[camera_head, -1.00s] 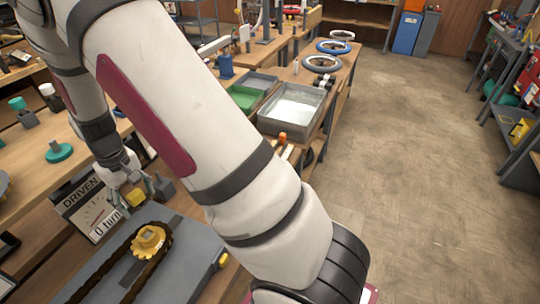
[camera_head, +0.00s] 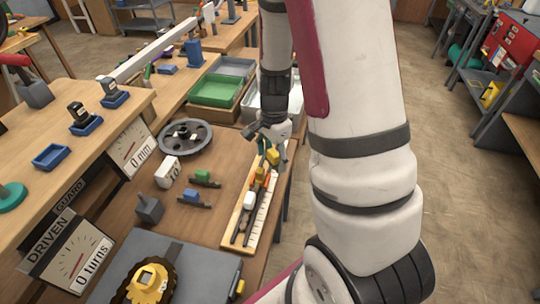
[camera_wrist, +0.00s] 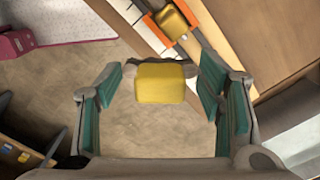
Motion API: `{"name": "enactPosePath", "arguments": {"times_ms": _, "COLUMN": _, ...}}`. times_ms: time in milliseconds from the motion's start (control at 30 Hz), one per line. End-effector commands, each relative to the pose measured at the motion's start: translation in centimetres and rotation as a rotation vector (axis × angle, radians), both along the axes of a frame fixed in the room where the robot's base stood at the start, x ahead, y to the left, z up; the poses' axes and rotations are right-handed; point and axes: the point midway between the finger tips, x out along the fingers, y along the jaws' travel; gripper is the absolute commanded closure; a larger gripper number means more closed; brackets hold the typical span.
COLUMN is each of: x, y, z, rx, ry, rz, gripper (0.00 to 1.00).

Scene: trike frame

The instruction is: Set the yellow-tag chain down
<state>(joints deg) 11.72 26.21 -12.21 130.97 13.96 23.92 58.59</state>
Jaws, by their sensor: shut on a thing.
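My gripper (camera_head: 270,140) is at the far end of a narrow wooden tray (camera_head: 238,222) along the bench's right edge. In the wrist view my gripper (camera_wrist: 162,98) has its green-padded fingers on either side of a yellow tag (camera_wrist: 160,83), which it holds. The tag seems to show just below the fingers in the head view (camera_head: 272,156). I cannot make out chain links hanging from it. Bare floor shows behind the tag in the wrist view.
The tray holds a white-tagged piece (camera_head: 249,200) and orange and yellow pieces. Green-tagged (camera_head: 203,175) and blue-tagged (camera_head: 191,196) pieces lie left of it. A grey wheel (camera_head: 185,137), a green bin (camera_head: 215,90) and a gold sprocket (camera_head: 148,284) are on the bench.

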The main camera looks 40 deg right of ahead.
Motion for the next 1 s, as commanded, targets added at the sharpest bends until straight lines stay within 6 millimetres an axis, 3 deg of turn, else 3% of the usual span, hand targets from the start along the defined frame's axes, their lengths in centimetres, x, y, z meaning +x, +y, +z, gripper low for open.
{"name": "enactPosePath", "arguments": {"times_ms": 200, "x": -4.6, "y": -2.7, "z": -0.9, "rx": -0.001, "ry": 0.003, "rz": -0.536, "gripper": 0.67}}
{"name": "enactPosePath", "arguments": {"times_ms": 300, "x": -6.1, "y": -3.3, "z": -1.2, "rx": -0.002, "ry": 0.003, "rz": -0.7, "gripper": 0.67}}
{"name": "enactPosePath", "arguments": {"times_ms": 467, "x": -6.8, "y": -3.7, "z": -1.3, "rx": -0.003, "ry": 0.004, "rz": -0.826, "gripper": 0.67}}
{"name": "enactPosePath", "arguments": {"times_ms": 567, "x": -5.7, "y": -4.0, "z": -1.5, "rx": -0.004, "ry": 0.003, "rz": -0.84, "gripper": 0.67}}
{"name": "enactPosePath", "arguments": {"times_ms": 1000, "x": 4.8, "y": -5.3, "z": -2.4, "rx": -0.004, "ry": 0.002, "rz": -0.835, "gripper": 0.67}}
